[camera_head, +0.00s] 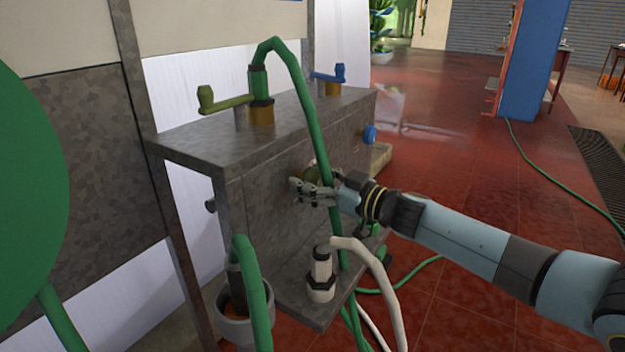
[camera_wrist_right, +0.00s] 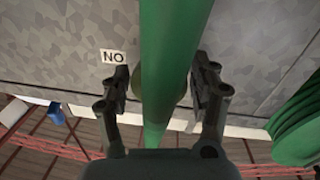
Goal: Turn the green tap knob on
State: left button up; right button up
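The green tap knob (camera_head: 311,173) is a small olive-green round knob on the front face of the grey metal box (camera_head: 262,185). My right gripper (camera_head: 308,190) is at it, and its fingers partly cover the knob in the head view. In the right wrist view the knob (camera_wrist_right: 179,88) lies between the spread fingertips (camera_wrist_right: 160,85), largely hidden behind a green hose. The fingers stand apart, one on each side; I cannot tell whether they touch it. A label reading "NO" (camera_wrist_right: 114,56) is beside the knob. My left gripper is not in view.
A green hose (camera_head: 305,95) hangs across the box close to my right gripper. A blue knob (camera_head: 370,135) sits further right. Green (camera_head: 222,101) and blue (camera_head: 329,76) lever handles stand on top. A white hose fitting (camera_head: 321,275) stands below. Red tiled floor lies open at right.

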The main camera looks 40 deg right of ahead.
jog(key=c, duration=0.8)
